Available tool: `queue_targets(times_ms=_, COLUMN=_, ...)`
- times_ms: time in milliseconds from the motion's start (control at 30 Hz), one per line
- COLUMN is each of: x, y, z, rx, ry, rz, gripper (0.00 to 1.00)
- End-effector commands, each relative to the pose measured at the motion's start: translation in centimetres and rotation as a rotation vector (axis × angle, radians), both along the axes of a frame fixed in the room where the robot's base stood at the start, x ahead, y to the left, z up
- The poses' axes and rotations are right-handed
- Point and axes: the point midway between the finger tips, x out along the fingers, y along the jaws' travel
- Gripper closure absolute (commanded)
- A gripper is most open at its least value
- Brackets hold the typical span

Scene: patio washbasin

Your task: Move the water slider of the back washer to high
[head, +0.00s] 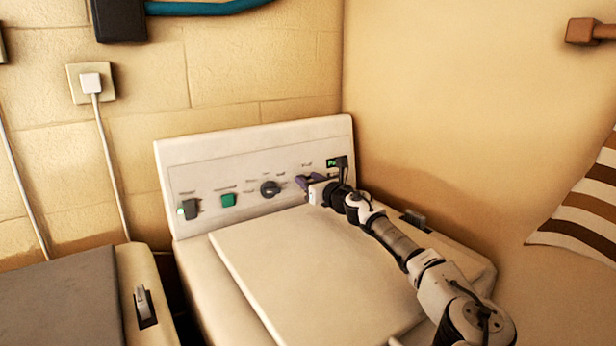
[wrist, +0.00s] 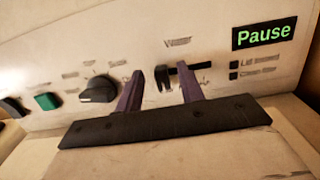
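The back washer (head: 255,142) is white, with a control panel along its rear. In the wrist view its water slider (wrist: 162,79) is a small dark knob at the left end of a dark horizontal slot, under a blurred label that seems to read "Water". My gripper (wrist: 159,70) is open, with its two purple fingers on either side of the knob. I cannot tell if either finger touches it. In the head view my gripper (head: 311,181) is at the right part of the panel, and the slider is hidden there.
Left of the slider are a dark round dial (wrist: 98,89) and a green button (wrist: 47,101). A display (wrist: 264,33) reading "Pause" is to the right. The washer's flat lid (head: 300,265) lies below the panel. A wall (head: 440,110) stands close on the right.

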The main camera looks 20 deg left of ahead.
Motion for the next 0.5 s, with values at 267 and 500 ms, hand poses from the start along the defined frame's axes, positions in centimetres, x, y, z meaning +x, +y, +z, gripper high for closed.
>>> queue_targets(times_ms=267, x=0.58, y=0.78, z=-0.08, rx=0.001, ry=0.001, rz=-0.001, gripper=0.62)
queue_targets(times_ms=500, x=0.56, y=0.75, z=-0.08, rx=0.001, ry=0.001, rz=0.0, gripper=0.68)
